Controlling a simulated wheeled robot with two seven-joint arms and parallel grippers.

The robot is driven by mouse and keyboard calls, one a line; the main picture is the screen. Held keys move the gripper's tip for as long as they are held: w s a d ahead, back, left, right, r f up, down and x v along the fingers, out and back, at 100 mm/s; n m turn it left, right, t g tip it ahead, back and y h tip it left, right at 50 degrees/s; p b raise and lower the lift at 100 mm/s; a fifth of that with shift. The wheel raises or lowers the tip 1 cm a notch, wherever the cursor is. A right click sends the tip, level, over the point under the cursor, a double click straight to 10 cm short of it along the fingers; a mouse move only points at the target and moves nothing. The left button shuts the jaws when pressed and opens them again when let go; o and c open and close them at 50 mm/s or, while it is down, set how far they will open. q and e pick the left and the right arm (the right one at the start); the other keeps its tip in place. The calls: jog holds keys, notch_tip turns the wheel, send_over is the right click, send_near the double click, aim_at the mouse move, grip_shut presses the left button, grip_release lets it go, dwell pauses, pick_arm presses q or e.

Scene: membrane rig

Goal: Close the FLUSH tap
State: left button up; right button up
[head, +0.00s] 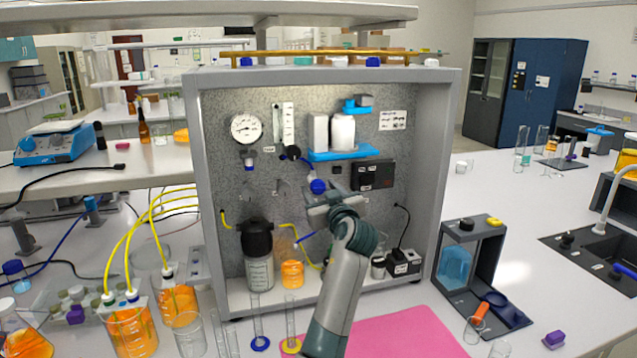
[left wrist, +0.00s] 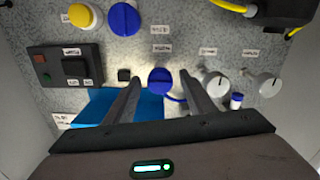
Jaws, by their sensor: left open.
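A round blue tap knob (left wrist: 160,80) on the speckled panel lies between the fingertips of my left gripper (left wrist: 158,82) in the left wrist view. The open fingers stand on either side of it, with gaps showing; contact cannot be made out. In the head view a blue knob (head: 318,186) shows just beside my left gripper (head: 328,196), which is in front of the panel. Another blue knob (left wrist: 125,18), a yellow knob (left wrist: 82,15) and two pale knobs (left wrist: 215,82) are nearby. The small labels are unreadable, so I cannot tell which says FLUSH. My right gripper is not in view.
A black switch box (left wrist: 70,65) and a blue shelf (left wrist: 100,108) are close to the gripper. A dark-capped bottle (head: 258,262) and an orange beaker (head: 291,272) stand in the rig's lower part. A pink mat (head: 405,335) lies in front.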

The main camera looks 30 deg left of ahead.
pick_arm(q)
jog(key=shift+x, duration=0.85)
jog(key=c, duration=1.1)
